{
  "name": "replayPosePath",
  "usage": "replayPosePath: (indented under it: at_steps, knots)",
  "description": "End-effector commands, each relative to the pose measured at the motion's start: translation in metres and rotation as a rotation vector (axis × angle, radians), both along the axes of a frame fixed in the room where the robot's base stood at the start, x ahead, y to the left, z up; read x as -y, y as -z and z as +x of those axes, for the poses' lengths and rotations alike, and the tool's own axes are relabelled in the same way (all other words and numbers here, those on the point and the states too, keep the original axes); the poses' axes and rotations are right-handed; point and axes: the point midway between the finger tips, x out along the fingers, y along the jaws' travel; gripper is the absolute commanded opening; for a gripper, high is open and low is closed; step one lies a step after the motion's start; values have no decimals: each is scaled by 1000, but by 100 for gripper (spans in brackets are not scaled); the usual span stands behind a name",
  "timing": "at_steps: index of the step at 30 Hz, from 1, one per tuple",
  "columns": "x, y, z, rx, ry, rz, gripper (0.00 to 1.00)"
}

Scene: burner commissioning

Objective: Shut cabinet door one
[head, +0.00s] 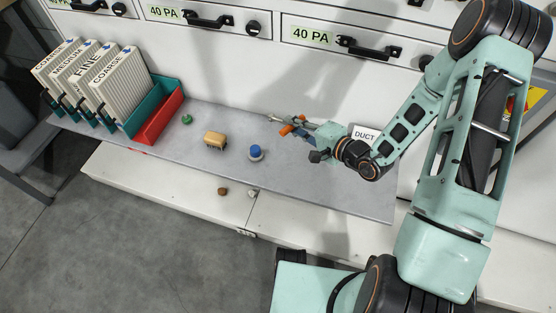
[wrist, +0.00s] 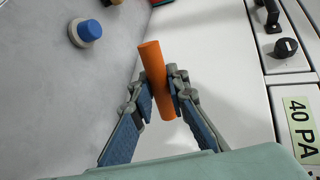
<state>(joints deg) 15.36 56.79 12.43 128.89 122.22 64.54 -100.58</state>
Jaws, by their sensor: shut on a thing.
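White cabinet fronts line the back wall in the head view: a left panel (head: 163,29), a middle panel (head: 300,60) and one at the top left (head: 105,16). They carry black handles and 40 PA labels. They look flush; I cannot tell which is door one. In the wrist view, a panel with a 40 PA label (wrist: 300,125) and a black handle (wrist: 271,14) shows at the right. My gripper (head: 284,124) is above the grey shelf, shut on an orange cylinder (wrist: 151,60). The cylinder tilts between the blue-padded fingers, away from the handles.
The grey shelf (head: 320,190) holds a wooden brush (head: 215,139), a blue-topped knob (head: 256,152), a green piece (head: 187,118), and a red bin (head: 163,117) beside upright filters (head: 115,80). A DUCT label (head: 365,134) is beside my wrist. Lower white fronts (head: 180,190) lie below the shelf.

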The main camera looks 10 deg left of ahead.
Motion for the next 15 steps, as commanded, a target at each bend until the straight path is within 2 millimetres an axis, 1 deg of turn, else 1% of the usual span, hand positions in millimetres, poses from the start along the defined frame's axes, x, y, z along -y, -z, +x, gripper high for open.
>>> replayPosePath:
  at_steps: [1, 3, 11, 15]
  knots:
    - [-4, 13, 0, -3, -9, -5, 0]
    - [-9, 20, -1, -9, -17, -11, 0]
    - [-13, 31, -2, -19, -25, -21, 0]
    - [-13, 40, -2, -21, -24, -20, 0]
